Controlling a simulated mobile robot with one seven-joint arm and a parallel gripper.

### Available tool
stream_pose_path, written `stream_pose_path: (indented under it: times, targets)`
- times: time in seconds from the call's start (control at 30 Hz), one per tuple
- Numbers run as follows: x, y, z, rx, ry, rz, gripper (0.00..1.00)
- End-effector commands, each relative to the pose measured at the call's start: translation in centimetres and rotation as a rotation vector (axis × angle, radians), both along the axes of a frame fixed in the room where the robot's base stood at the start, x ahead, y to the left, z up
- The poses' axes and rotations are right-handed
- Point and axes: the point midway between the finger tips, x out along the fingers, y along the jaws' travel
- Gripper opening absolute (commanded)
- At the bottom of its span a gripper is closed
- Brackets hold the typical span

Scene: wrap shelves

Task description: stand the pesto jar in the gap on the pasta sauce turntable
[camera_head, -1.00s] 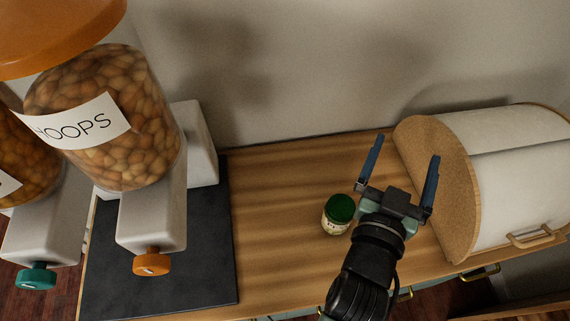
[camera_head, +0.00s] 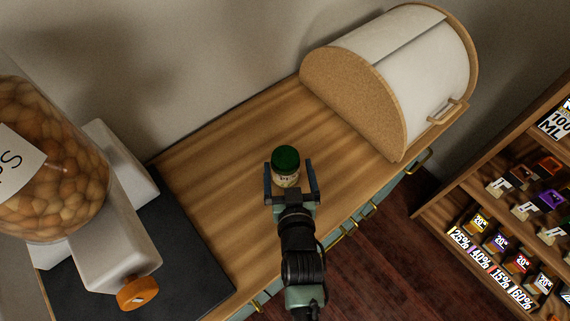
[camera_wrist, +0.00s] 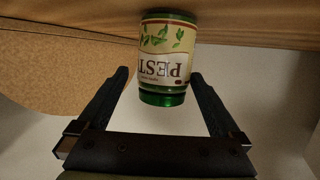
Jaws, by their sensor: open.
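The pesto jar (camera_head: 286,163), with a dark green lid and a cream label, stands upright on the wooden counter. It also shows upside down in the wrist view (camera_wrist: 166,62), its label reading PEST and its green lid toward my gripper. My gripper (camera_head: 290,178) is open, its two fingers spread on the near side of the jar. In the wrist view the gripper (camera_wrist: 160,85) has the jar's lid end between or just beyond its fingertips; whether they touch cannot be told. No turntable is in view.
A bread bin (camera_head: 375,85) with a cork end stands on the counter (camera_head: 225,185) behind and right of the jar. A dispenser of nuts (camera_head: 50,170) stands at the left over a dark mat (camera_head: 190,260). A shelf of small labelled boxes (camera_head: 515,210) is at the right.

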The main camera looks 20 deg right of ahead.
Motion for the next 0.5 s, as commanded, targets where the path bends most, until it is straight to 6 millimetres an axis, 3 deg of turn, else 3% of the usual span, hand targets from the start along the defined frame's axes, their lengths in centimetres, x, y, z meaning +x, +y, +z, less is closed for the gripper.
stream_pose_path:
  times: [0.5]
  targets:
    - [5.0, -0.6, -0.9, -0.001, -0.001, 0.000, 1.00]
